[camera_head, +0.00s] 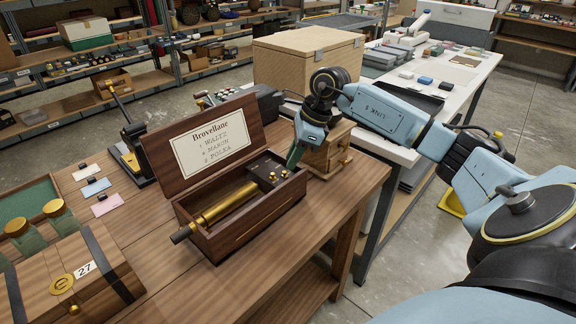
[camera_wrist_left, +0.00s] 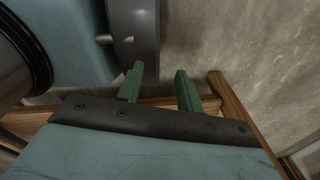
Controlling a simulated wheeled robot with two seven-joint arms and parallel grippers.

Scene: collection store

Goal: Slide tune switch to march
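An open wooden music box (camera_head: 245,222) stands on the workbench, a brass cylinder (camera_head: 222,206) inside and a crank handle at its left end. Its raised lid bears a card (camera_head: 211,143) headed "Brovellane", listing Waltz, March and Polka. A dark panel (camera_head: 267,173) at the box's right end carries small knobs; which is the tune switch, and its setting, are too small to tell. My right gripper (camera_head: 294,157) points down at the panel's right edge; its green fingers overlap, so its opening and any contact are unclear. My left gripper (camera_wrist_left: 160,87) is open and empty in the left wrist view.
A wooden case numbered 27 (camera_head: 75,267) and glass jars with brass lids stand at the front left. A small wooden object (camera_head: 330,150) stands right behind my right gripper. A large wooden box (camera_head: 306,55) is further back. The bench front is clear.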

